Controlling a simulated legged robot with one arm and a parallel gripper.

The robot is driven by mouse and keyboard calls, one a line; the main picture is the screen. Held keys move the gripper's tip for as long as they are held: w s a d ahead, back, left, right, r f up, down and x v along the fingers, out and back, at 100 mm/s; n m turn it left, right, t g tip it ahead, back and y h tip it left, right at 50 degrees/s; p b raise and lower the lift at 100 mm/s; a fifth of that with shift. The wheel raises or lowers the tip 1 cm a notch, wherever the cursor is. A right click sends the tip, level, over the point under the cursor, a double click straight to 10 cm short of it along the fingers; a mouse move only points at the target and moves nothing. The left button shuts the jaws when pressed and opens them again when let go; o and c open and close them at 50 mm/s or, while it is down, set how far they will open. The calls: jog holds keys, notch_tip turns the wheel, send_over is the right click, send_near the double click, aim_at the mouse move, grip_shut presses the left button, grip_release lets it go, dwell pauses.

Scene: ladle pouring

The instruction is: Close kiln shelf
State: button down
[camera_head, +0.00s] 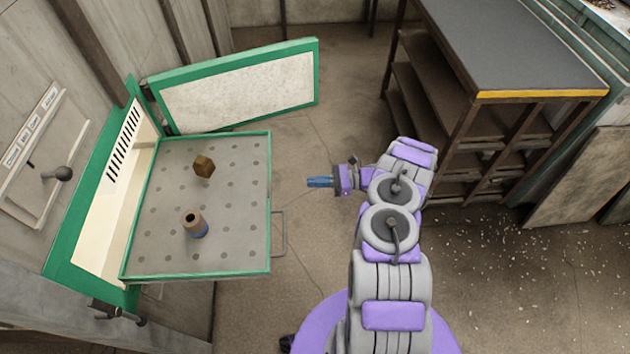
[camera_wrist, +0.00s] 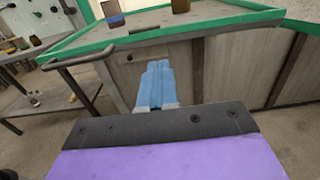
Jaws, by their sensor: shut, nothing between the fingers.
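The kiln shelf (camera_head: 237,235) is a grey, holed plate with a green rim, pulled out of the kiln opening (camera_head: 105,205) on the left. In the wrist view its green edge (camera_wrist: 230,20) runs across the top. A grey bar handle (camera_head: 281,234) sticks out from its right side; the handle also shows at the left in the wrist view (camera_wrist: 85,58). A brown block (camera_head: 204,166) and a brown-and-blue cup (camera_head: 194,223) stand on the shelf. My gripper (camera_head: 319,182) has blue fingers, shut and empty, to the right of the handle and apart from it.
The green-framed kiln door (camera_head: 240,85) stands open behind the shelf. A dark-topped rack (camera_head: 500,45) stands at the back right. Wall controls with a round knob (camera_head: 63,173) are at the left. Floor between shelf and rack is clear.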

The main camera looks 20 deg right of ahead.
jog(key=b+x, duration=0.1)
jog(key=x, duration=1)
jog(key=shift+a+b, duration=0.25)
jog(key=shift+b, duration=0.1)
jog(key=shift+a, duration=0.1)
